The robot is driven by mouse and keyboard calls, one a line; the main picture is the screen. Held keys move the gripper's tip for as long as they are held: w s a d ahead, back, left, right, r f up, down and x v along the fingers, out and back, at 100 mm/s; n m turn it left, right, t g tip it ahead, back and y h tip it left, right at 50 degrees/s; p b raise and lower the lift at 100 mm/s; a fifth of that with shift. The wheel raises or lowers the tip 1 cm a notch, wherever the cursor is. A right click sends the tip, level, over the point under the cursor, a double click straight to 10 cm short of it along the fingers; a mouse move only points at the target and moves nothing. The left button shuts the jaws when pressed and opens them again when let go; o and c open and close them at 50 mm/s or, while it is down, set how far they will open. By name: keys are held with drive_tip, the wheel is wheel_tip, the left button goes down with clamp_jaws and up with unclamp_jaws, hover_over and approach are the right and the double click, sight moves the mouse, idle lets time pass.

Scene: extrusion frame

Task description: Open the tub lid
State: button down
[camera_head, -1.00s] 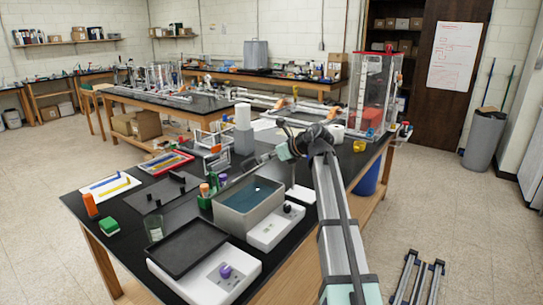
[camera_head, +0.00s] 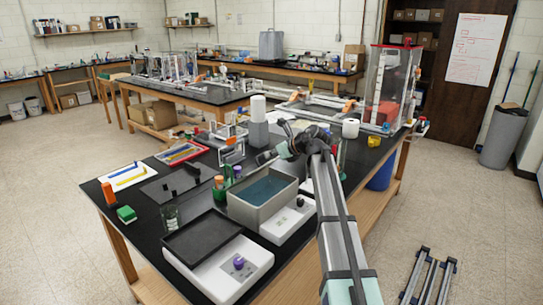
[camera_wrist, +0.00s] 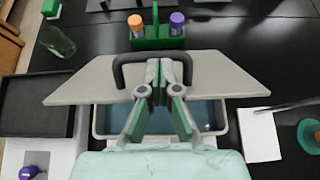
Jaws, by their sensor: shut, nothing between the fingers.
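The tub (camera_head: 243,211) is a grey open box with blue inside, on the black bench; its rim (camera_wrist: 222,117) shows in the wrist view. The lid (camera_wrist: 85,85) is a flat beige-grey plate with a black loop handle (camera_wrist: 118,70). In the wrist view it looks tilted and raised above the tub, with blue showing below its near edge. I cannot make it out clearly in the head view. My gripper (camera_wrist: 170,75) is shut at the handle, its fingertips overlapping the loop; whether they touch it is unclear. It also shows in the head view (camera_head: 266,157).
A green rack (camera_wrist: 158,40) with orange- and purple-capped tubes stands close beyond the lid. A glass beaker (camera_wrist: 57,40) and a black-topped white device (camera_wrist: 32,106) are to the left. A white pad (camera_wrist: 259,136) lies right of the tub.

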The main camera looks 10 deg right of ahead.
drive_tip(key=w+a+r+p, duration=0.3)
drive_tip(key=w+a, duration=0.1)
drive_tip(key=w, duration=0.1)
drive_tip(key=shift+w+a+r, duration=0.25)
drive_tip(key=shift+a+r, duration=0.05)
